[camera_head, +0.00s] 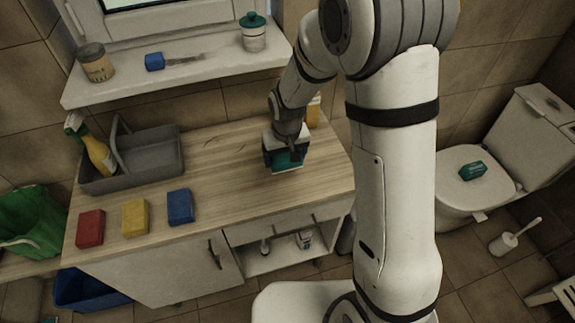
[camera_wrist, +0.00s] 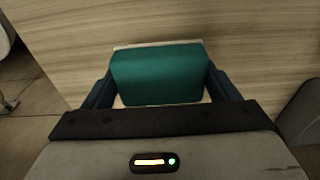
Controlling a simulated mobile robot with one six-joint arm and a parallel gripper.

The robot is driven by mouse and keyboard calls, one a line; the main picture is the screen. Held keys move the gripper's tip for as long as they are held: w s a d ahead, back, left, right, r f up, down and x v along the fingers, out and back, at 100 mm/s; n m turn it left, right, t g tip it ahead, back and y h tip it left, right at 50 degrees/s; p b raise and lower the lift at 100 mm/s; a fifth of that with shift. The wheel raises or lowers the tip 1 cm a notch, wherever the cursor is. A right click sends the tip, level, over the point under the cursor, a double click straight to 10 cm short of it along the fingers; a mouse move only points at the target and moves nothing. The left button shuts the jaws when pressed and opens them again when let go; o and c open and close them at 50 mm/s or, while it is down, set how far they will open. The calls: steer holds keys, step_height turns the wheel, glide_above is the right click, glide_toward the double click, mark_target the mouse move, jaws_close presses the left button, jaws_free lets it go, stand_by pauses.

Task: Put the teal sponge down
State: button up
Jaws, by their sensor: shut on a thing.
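The teal sponge (camera_wrist: 160,75) is between the two fingers of my gripper (camera_wrist: 160,88) in the wrist view, with a pale layer showing along its edges. In the head view my gripper (camera_head: 285,162) points down over the right part of the wooden countertop (camera_head: 225,165), and the teal sponge (camera_head: 287,161) shows between its fingers. The gripper is shut on the sponge. I cannot tell whether the sponge touches the wood.
Red (camera_head: 91,228), yellow (camera_head: 136,217) and blue (camera_head: 180,206) sponges lie along the counter's front left. A grey caddy (camera_head: 150,165) with a spray bottle (camera_head: 95,150) stands behind them. Another teal object (camera_head: 473,171) lies on the toilet lid (camera_head: 455,190). The counter's middle is clear.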

mark_target(286, 177)
step_height(286, 177, down, 6)
steer(key=shift+f+p, duration=0.1)
steer(key=shift+p, duration=0.35)
steer(key=shift+f, duration=0.1)
steer(key=shift+f+b, duration=0.15)
steer(key=shift+b, duration=0.15)
steer(key=o, duration=0.8)
steer(key=shift+r, duration=0.2)
steer(key=r, duration=0.4)
steer(key=s+r, duration=0.1)
steer(key=r, duration=0.7)
steer(key=shift+s+d+r+b, duration=0.1)
steer(key=shift+s+d+b, duration=0.15)
steer(key=shift+b, duration=0.15)
